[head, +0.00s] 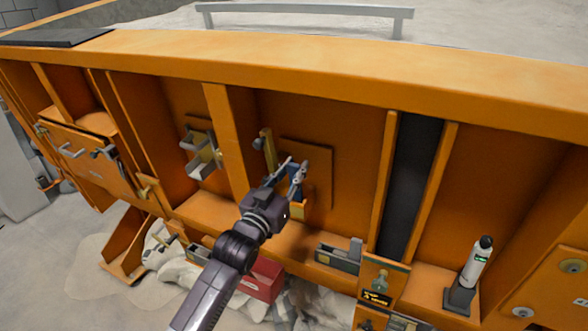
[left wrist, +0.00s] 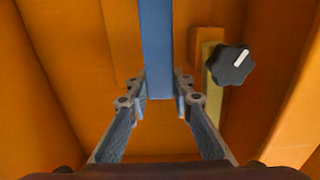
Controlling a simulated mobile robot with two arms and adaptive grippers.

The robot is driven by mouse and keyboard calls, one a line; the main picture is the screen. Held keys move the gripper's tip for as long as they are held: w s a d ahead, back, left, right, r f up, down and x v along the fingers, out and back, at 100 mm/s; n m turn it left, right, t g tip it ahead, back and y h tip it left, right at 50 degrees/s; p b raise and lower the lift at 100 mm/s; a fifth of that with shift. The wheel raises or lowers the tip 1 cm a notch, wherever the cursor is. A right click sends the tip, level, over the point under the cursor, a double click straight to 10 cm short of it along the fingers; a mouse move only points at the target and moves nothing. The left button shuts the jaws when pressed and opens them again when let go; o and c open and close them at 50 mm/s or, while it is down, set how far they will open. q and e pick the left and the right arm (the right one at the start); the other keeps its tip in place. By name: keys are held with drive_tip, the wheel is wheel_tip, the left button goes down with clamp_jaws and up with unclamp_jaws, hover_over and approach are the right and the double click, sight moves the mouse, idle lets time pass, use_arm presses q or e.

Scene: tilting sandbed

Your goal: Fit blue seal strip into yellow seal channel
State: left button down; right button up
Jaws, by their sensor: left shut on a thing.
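My left gripper (head: 292,166) is shut on the blue seal strip (head: 297,190) in front of the orange wall recess. In the left wrist view, the strip (left wrist: 157,45) runs from the top edge down between the fingertips (left wrist: 160,88). A yellow upright piece (head: 268,150), which looks like the seal channel, stands on the wall left of the gripper in the head view. In the left wrist view, a yellow piece (left wrist: 200,45) shows right of the strip, apart from it in the picture. I cannot tell whether they touch in depth. My right gripper is not in view.
A black knob (left wrist: 230,65) sits by the yellow piece. Grey brackets (head: 200,155) are on the wall to the left. A grey tray (head: 338,255) is on the ledge. A white bottle (head: 477,265) stands at the right. A red box (head: 263,281) lies below.

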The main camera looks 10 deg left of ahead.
use_arm(q)
drive_tip(key=shift+w+d+f+b, duration=0.15)
drive_tip(key=shift+f+b, duration=0.55)
drive_tip(key=shift+f, duration=0.35)
drive_tip(key=shift+w+a+f+b, duration=0.1)
drive_tip(key=shift+w+f+b, duration=0.1)
drive_tip(key=shift+f+b, duration=0.75)
drive_tip(key=shift+w+d+f+b, duration=0.15)
drive_tip(key=shift+f+b, duration=0.35)
drive_tip(key=shift+f, duration=0.7)
drive_tip(key=c, duration=1.6)
unclamp_jaws()
drive_tip(key=o, duration=0.5)
drive_tip(key=shift+c, duration=0.2)
drive_tip(key=shift+r, duration=0.1)
